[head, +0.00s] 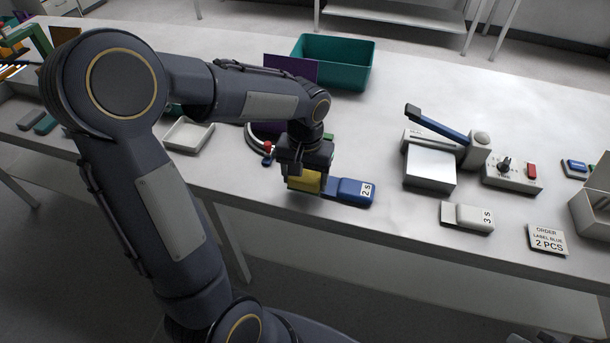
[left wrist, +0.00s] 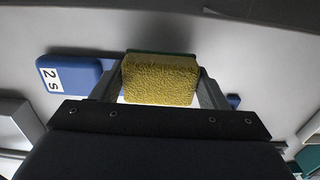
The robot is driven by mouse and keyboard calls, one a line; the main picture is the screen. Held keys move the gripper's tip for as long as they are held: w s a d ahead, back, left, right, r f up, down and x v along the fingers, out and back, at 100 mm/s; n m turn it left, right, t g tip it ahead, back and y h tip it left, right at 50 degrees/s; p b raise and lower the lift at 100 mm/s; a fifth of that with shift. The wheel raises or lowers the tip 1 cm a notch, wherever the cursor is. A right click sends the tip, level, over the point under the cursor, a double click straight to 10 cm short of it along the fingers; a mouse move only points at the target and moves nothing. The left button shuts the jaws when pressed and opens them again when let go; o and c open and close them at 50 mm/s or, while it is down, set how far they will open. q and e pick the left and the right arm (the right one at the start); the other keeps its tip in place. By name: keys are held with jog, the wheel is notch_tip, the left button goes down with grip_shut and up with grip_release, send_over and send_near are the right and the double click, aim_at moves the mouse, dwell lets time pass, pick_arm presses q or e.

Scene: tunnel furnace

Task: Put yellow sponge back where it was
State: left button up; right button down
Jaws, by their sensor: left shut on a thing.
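The yellow sponge (head: 304,180) is held in my left gripper (head: 305,186) near the front edge of the table. In the left wrist view the sponge (left wrist: 160,80) sits between the two fingers of my left gripper (left wrist: 160,88), and a thin green layer shows along its far side. A blue block labelled "2 S" (head: 352,191) is right beside the sponge in the head view. The blue block (left wrist: 70,75) also shows left of the sponge in the left wrist view. I cannot tell whether the sponge touches the table. My right gripper does not show.
A white square tray (head: 188,135) lies to the left. A teal bin (head: 336,62) stands at the back beside a purple panel (head: 290,68). To the right are a press with a blue lever (head: 436,122), a white "3 S" block (head: 467,217) and an order card (head: 547,239).

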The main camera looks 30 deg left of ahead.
aim_at(305, 177)
pick_arm(q)
jog(key=shift+f+b, duration=0.45)
jog(key=shift+f, duration=0.15)
jog(key=o, duration=0.9)
jog(key=shift+r, duration=0.1)
jog(key=shift+r+p, duration=0.3)
jog(key=shift+p, duration=0.05)
notch_tip(305, 177, up, 12)
jog(key=p, duration=0.1)
jog(key=s+d+f+t+h, duration=0.1)
jog(key=s+t, duration=0.1)
jog(key=s, duration=0.3)
jog(key=s+d+f+t+h, duration=0.1)
jog(key=s, duration=0.5)
jog(key=s+d+f+m+t+h, duration=0.1)
jog(key=s+d+t, duration=0.1)
jog(key=s, duration=0.3)
jog(key=shift+s+f+t+h, duration=0.25)
jog(key=shift+s+t+h, duration=0.05)
jog(key=shift+h, duration=0.1)
